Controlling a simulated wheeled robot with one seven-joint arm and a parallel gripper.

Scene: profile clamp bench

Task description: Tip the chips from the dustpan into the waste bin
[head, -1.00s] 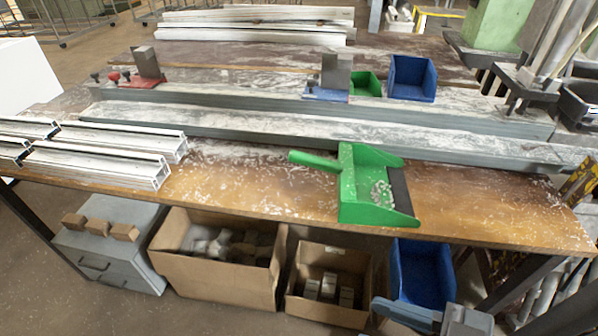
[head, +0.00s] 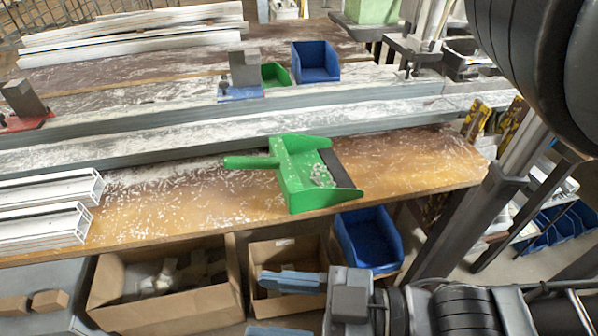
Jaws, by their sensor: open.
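A green dustpan (head: 290,170) lies on the front of the wooden bench, its handle pointing left and its dark lip to the right. A small heap of pale chips (head: 322,176) sits inside it near the lip. My gripper (head: 268,305) shows at the bottom of the head view, below and in front of the bench edge. Its blue-grey fingers point left, apart and empty, well away from the dustpan. No container is clearly marked as the waste bin; a blue bin (head: 368,240) stands below the bench edge, right of the cardboard boxes.
Cardboard boxes (head: 165,290) stand under the bench (head: 420,165). White profiles (head: 45,205) lie at the left. Long grey rails run behind the dustpan, with a blue tray (head: 316,62) and a small green tray (head: 275,75) beyond. Chips litter the bench top.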

